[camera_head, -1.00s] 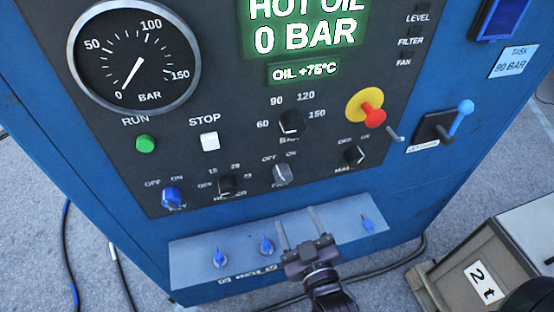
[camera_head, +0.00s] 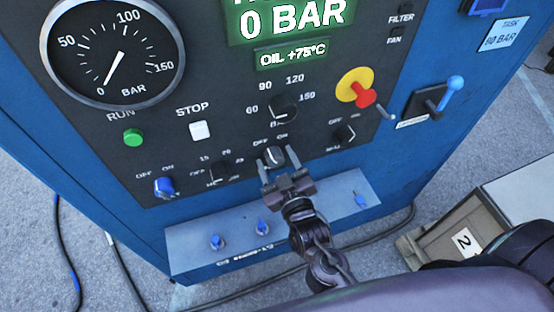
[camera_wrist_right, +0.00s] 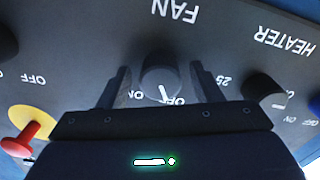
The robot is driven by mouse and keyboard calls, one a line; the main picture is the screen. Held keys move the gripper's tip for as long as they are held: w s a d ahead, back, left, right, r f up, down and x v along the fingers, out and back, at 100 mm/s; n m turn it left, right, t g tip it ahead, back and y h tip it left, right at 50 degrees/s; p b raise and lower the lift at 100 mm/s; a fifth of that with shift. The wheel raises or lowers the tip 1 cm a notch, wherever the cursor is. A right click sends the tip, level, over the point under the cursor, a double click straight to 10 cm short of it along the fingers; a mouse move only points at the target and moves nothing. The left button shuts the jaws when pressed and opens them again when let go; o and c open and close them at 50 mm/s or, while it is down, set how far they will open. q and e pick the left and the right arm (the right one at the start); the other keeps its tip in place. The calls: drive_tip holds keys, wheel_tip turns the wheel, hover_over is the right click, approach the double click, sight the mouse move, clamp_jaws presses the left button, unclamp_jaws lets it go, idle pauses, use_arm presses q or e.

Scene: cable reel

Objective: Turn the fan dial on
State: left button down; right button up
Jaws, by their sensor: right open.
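My right gripper (camera_head: 274,172) is open at the dial. Its two fingers stand on either side of the dial in the wrist view (camera_wrist_right: 161,85), with a gap on each side. My left gripper is not in view.
Beside the fan dial are the heater dial (camera_head: 219,172), another black dial (camera_head: 344,134) and the bar selector (camera_head: 283,107). A red knob on a yellow disc (camera_head: 360,90) sticks out to the right.

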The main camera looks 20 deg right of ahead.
drive_tip(key=c, duration=1)
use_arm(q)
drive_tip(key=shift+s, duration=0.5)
use_arm(e)
drive_tip(key=shift+m, duration=0.3)
drive_tip(key=m+p, duration=0.1)
drive_tip(key=m, duration=0.4)
use_arm(q)
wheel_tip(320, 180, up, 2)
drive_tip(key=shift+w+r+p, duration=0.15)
drive_tip(key=shift+p, duration=0.55)
use_arm(e)
drive_tip(key=m, duration=0.6)
drive_tip(key=shift+a, duration=0.1)
drive_tip(key=shift+m, duration=0.3)
drive_tip(key=o, duration=1)
